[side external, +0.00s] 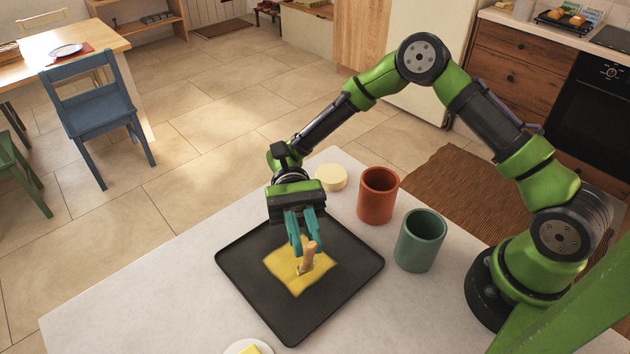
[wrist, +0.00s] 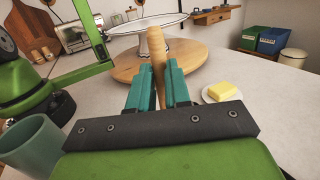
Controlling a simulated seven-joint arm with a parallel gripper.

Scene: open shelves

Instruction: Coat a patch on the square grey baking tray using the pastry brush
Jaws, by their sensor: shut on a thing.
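The square dark grey baking tray (side external: 345,265) lies flat on the pale worktop in the side external view. A yellow coated patch (side external: 285,265) covers its middle. My gripper (side external: 302,246) is over the patch, its teal fingers shut on the wooden handle of the pastry brush (side external: 309,256). The brush is close to upright, its lower end at the patch; the bristles are hard to make out, so I cannot tell whether they touch. In the wrist view the handle (wrist: 157,58) stands between the teal fingers (wrist: 158,88). The tray is not clear there.
A terracotta cup (side external: 378,195) and a green cup (side external: 420,240) stand right of the tray. A cream round object (side external: 331,177) is behind it. Butter (wrist: 221,91) sits on a small plate near the front edge. A round wooden board (wrist: 190,60) shows in the wrist view.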

